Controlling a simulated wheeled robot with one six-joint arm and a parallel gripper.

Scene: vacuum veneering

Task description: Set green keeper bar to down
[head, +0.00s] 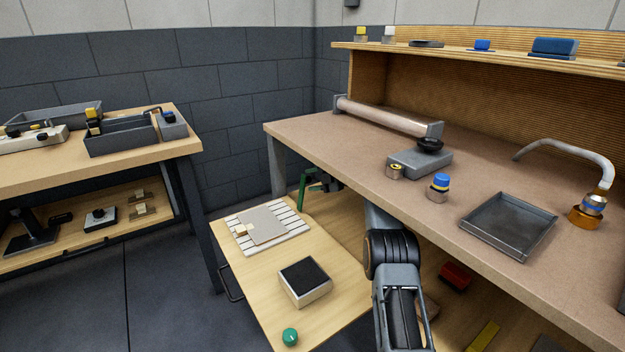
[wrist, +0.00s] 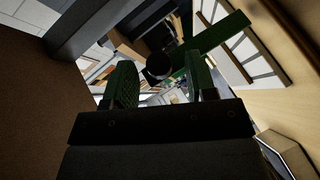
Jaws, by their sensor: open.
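The green keeper bar (wrist: 222,34) shows in the wrist view as a flat green bar slanting up to the right, just beyond the right finger. A dark round knob (wrist: 158,66) shows between the fingers; I cannot tell whether it belongs to the bar. My gripper (wrist: 160,75) is open, with its two dark green fingers apart and nothing clearly held. In the head view, small green parts (head: 304,186) show under the bench's front left edge, by the end of my arm. There the bar and fingers are hard to tell apart, and contact is unclear.
The workbench top (head: 330,140) overhangs my arm closely. Below it, a pulled-out wooden board (head: 245,290) carries a slatted mat (head: 294,219), a black-topped block (head: 305,281) and a green knob (head: 290,337). A side table (head: 180,135) stands left, with open floor between.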

